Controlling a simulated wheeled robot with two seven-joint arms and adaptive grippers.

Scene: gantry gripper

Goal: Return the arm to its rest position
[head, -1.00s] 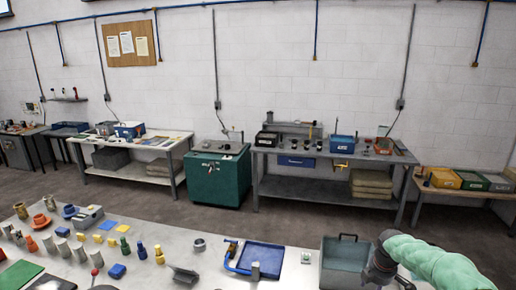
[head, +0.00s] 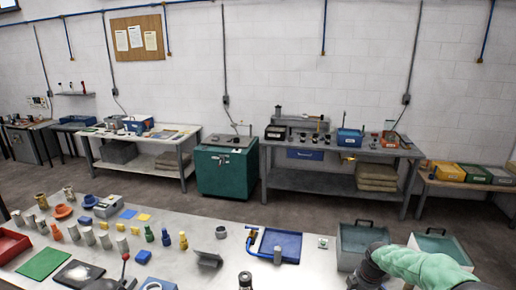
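My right arm comes in from the lower right in a green sleeve (head: 425,266). Its dark wrist and gripper (head: 362,274) are over the right part of the near workbench (head: 215,222), in front of a grey-green bin with a handle (head: 358,240). The fingers run to the bottom edge of the picture, so I cannot tell whether they are open or shut, or whether they hold anything. My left arm and gripper are not in view.
A second bin (head: 442,247) stands behind the sleeve. A blue tray (head: 281,245) lies left of the bins. Several small blocks, cylinders and fittings cover the bench's left side, with a green mat (head: 44,263) and a lever device (head: 123,268). A teal cabinet (head: 227,170) stands beyond.

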